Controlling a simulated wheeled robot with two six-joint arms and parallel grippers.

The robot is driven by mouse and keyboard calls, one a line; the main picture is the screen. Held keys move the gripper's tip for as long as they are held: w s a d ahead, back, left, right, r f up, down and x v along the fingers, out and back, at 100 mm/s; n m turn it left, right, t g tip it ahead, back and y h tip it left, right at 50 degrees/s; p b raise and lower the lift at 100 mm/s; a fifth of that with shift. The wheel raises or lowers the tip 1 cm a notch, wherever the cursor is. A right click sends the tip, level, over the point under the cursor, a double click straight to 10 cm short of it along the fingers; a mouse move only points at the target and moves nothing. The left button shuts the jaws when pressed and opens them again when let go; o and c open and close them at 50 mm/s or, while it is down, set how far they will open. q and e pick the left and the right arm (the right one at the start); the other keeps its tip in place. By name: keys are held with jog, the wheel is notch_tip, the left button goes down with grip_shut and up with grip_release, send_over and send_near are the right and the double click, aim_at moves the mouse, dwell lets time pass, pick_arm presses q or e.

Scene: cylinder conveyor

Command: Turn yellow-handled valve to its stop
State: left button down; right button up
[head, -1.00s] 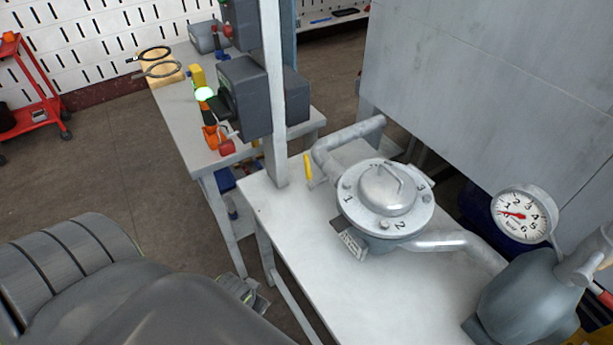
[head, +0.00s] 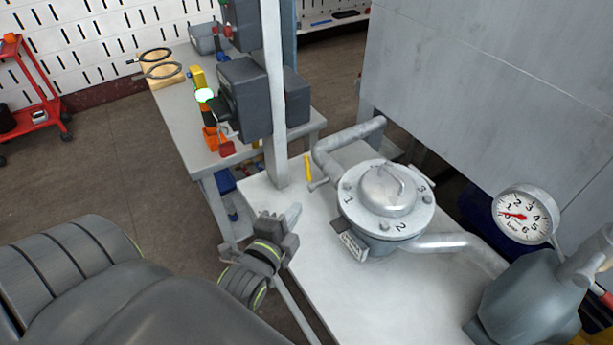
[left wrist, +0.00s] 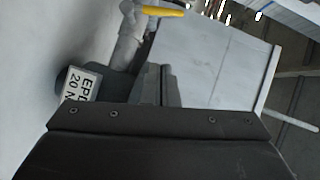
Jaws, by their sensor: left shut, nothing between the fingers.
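The yellow valve handle (head: 308,167) stands at the back left of the white table, by the bent grey pipe (head: 325,155). It also shows at the top of the left wrist view (left wrist: 165,11), joined to a pale pipe fitting (left wrist: 130,42). My left gripper (head: 294,213) is shut and empty over the table's left edge, in front of the handle and apart from it. Its dark fingers (left wrist: 160,85) show in the left wrist view, below the handle. My right gripper is not in view.
A round metal housing (head: 385,195) marked 1, 2, 3 stands right of my gripper, with a label plate (head: 353,246). A dial gauge (head: 523,213) is at the right. A post (head: 273,90) with a grey box rises behind. The front of the white table (head: 370,300) is clear.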

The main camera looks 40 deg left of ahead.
pick_arm(q)
jog(key=p, duration=0.1)
send_near(309, 173)
jog(key=w+d+r, duration=0.2)
jog(key=w+d, duration=0.1)
jog(key=w, duration=0.2)
jog(key=shift+w+a+f, duration=0.25)
jog(key=shift+w+a, duration=0.05)
jog(key=shift+a, duration=0.3)
jog(key=shift+w+a+f, duration=0.25)
jog(key=shift+w+a, duration=0.05)
jog(key=shift+a, duration=0.25)
jog(key=shift+w+a+f, duration=0.3)
jog(key=shift+w+a, duration=0.05)
jog(key=shift+a, duration=0.25)
